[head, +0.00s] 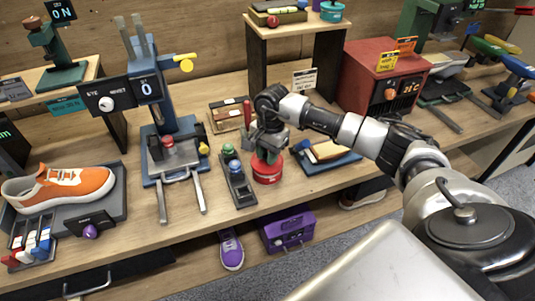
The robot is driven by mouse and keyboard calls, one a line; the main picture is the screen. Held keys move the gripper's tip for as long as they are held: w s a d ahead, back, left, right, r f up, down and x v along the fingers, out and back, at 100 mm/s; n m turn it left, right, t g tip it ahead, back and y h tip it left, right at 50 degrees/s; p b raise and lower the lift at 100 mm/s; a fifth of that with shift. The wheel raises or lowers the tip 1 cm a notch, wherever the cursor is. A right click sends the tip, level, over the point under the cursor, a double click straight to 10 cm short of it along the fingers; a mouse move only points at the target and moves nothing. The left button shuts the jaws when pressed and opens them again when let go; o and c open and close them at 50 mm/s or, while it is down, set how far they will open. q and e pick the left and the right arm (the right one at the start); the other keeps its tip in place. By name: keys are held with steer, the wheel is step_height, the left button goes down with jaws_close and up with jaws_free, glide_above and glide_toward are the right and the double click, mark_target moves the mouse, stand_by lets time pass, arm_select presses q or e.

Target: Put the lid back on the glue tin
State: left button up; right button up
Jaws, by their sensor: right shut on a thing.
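My right gripper (266,150) is over the middle of the bench, pointing down, and shut on a small dark green piece. The piece is mostly hidden by the fingers; it may be the lid or its knob. A round red tin (268,175), likely the glue tin, stands upright on the bench directly below the gripper. The gripper and the green piece cover its top, so I cannot tell whether the lid is seated or held just above. My left gripper is not in view.
A narrow dark holder with green and blue knobs (239,188) stands left of the tin. A blue tray (318,165) lies to the right. A blue press (171,120) and an orange sneaker (62,188) are further left. A red machine (378,75) stands behind right.

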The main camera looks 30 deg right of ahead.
steer(key=o, duration=1.5)
steer(key=shift+c, duration=0.2)
steer(key=shift+r+p, duration=1.75)
steer(key=shift+r, duration=1.75)
jaws_close()
